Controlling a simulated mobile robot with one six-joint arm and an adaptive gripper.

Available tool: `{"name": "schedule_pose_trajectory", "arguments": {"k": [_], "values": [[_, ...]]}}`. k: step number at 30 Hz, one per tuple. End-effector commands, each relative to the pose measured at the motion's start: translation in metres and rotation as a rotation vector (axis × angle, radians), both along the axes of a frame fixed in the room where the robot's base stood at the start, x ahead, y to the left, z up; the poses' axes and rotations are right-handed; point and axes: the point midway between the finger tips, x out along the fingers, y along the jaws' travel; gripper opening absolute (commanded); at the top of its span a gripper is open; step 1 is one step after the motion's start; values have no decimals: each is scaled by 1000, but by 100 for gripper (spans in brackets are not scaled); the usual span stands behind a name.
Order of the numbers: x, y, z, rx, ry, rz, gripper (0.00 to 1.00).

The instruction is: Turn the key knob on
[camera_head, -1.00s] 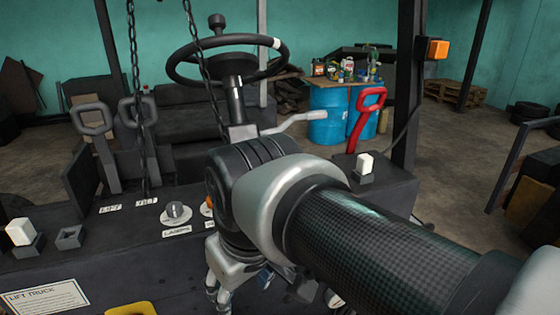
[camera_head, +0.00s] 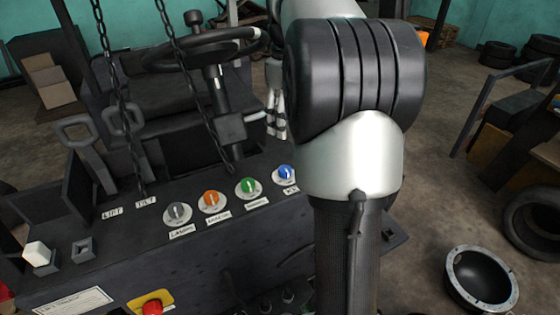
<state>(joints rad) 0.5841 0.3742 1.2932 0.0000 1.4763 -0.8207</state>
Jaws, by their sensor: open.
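A row of round knobs stands on the dark forklift panel (camera_head: 130,240): a grey knob (camera_head: 177,212), an orange knob (camera_head: 211,201), a green knob (camera_head: 248,187) and a blue knob (camera_head: 286,174). Each sits on a pale disc with a small label in front. The blue knob's label is partly cut off by my arm and hard to read; I cannot tell surely which one is the key knob. My gripper (camera_head: 276,125) is open and empty, partly hidden behind my arm. It appears above and beyond the blue knob, near the steering wheel, apart from the knobs.
The steering wheel (camera_head: 205,48) and hanging chains (camera_head: 112,70) stand behind and left of the knobs. Two grey levers (camera_head: 75,130) rise at left. A red button (camera_head: 152,306) is at the front. My arm blocks the panel's right side.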

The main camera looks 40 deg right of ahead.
Motion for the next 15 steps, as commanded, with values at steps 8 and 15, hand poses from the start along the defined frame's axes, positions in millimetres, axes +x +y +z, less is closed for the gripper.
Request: {"name": "schedule_pose_trajectory", "arguments": {"k": [8, 15], "values": [[-1, 1, -63, 1, 2, -1, 51], [-1, 1, -113, 1, 2, -1, 51]]}}
